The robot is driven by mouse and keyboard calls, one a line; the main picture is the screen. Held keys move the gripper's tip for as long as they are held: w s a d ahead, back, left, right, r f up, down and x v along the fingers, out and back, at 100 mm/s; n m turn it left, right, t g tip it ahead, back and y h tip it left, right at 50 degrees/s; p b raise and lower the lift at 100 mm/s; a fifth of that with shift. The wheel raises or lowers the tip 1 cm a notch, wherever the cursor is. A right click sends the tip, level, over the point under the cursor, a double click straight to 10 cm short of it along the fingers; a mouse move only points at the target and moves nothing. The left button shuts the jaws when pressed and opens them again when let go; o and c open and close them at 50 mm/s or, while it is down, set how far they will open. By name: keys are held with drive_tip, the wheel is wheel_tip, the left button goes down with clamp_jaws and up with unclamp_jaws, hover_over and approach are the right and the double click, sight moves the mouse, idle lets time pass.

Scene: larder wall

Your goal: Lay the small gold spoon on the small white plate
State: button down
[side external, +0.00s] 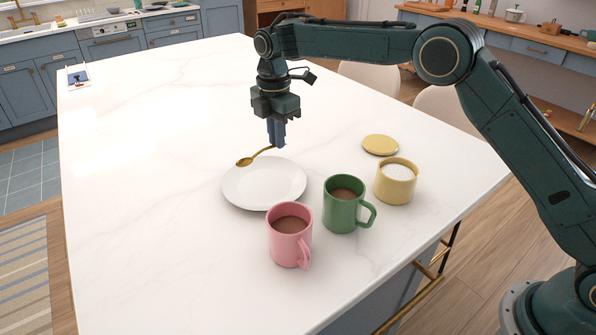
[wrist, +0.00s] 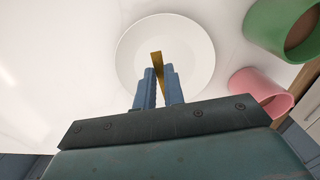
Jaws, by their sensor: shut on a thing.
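The small gold spoon (side external: 246,161) is held in my gripper (side external: 276,146), which is shut on its handle end. The bowl of the spoon points left in the side view. The small white plate (side external: 264,186) lies flat on the counter, and the spoon appears above its far edge. In the wrist view the gold handle (wrist: 157,66) shows between the blue fingers of my gripper (wrist: 159,88), with the white plate (wrist: 196,50) behind it. The spoon's bowl is not seen in the wrist view.
A pink mug (side external: 289,240) and a green mug (side external: 344,208), both with brown drink, stand close to the plate's near right side. A yellow pot (side external: 396,184) with white contents and a yellow lid (side external: 380,145) are further right. The counter's left side is mostly clear.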

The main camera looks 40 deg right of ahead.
drive_tip(key=shift+f, duration=0.1)
drive_tip(key=shift+f, duration=3.9)
drive_tip(key=c, duration=1.4)
unclamp_jaws()
drive_tip(key=shift+r, duration=0.1)
drive_tip(key=shift+r, duration=4.45)
drive_tip(key=shift+r, duration=0.1)
